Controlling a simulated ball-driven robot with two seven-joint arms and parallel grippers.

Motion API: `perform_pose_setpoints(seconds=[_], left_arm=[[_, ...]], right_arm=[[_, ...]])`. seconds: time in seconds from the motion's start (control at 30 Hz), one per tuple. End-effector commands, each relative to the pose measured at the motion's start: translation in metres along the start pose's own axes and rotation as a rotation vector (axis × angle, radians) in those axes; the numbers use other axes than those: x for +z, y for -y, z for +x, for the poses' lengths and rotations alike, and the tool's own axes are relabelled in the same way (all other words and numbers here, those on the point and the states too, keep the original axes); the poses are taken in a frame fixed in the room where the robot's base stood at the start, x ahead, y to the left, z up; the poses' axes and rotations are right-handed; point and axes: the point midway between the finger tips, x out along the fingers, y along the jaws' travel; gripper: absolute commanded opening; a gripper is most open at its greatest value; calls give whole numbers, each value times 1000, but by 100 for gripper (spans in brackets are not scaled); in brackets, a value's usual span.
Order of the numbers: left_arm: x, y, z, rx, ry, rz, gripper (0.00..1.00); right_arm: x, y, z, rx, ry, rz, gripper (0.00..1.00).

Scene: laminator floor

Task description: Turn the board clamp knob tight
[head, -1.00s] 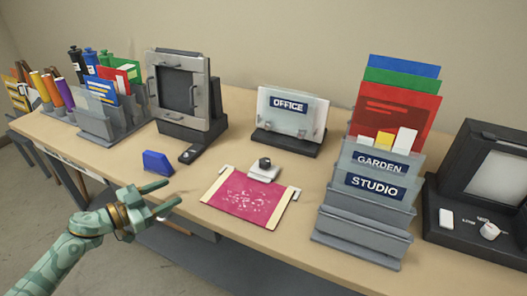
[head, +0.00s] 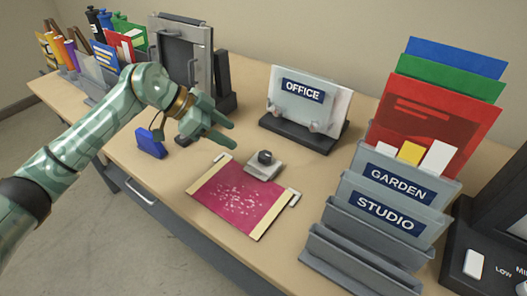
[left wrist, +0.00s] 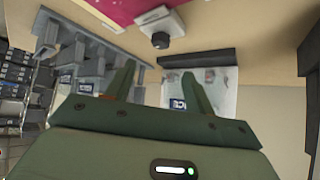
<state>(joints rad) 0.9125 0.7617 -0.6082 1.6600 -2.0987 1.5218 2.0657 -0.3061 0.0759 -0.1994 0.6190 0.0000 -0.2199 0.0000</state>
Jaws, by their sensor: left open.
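The board clamp knob (head: 264,156) is a small dark cylinder on a light grey clamp block (head: 256,169) at the back edge of a pink speckled board (head: 238,200). My left gripper (head: 228,134) is in the air to the upper left of the knob, apart from it, with its fingers spread and nothing between them. In the left wrist view the knob (left wrist: 161,40) shows beyond the open fingers (left wrist: 160,85), near the top. My right gripper is in neither view.
A blue block (head: 151,142) lies on the table left of the board. The OFFICE holder (head: 302,134) stands behind the knob. The grey GARDEN and STUDIO rack (head: 345,262) stands on the right. A grey framed device (head: 180,60) stands behind my left arm.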

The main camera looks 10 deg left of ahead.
Motion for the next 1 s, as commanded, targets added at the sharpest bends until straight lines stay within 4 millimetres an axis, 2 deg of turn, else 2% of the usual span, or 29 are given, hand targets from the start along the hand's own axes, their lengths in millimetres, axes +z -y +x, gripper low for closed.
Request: perform_pose_setpoints(seconds=[0.03, 0.2, 0.4, 0.6, 0.87, 0.9, 1.0], left_arm=[[3, -1, 18, 6, -1, -1, 54], [3, 0, 62, 6, -2, -2, 54], [3, 0, 100, 4, -1, -2, 54], [1, 0, 116, 1, -2, 1, 54], [0, 0, 116, 0, -2, 1, 54], [0, 0, 116, 0, -2, 1, 51], [0, 0, 116, 0, -2, 1, 23]], right_arm=[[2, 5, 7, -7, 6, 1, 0], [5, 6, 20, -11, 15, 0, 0], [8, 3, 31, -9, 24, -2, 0], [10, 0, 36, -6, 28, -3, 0], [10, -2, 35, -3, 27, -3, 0], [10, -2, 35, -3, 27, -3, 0], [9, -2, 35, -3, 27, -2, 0]])
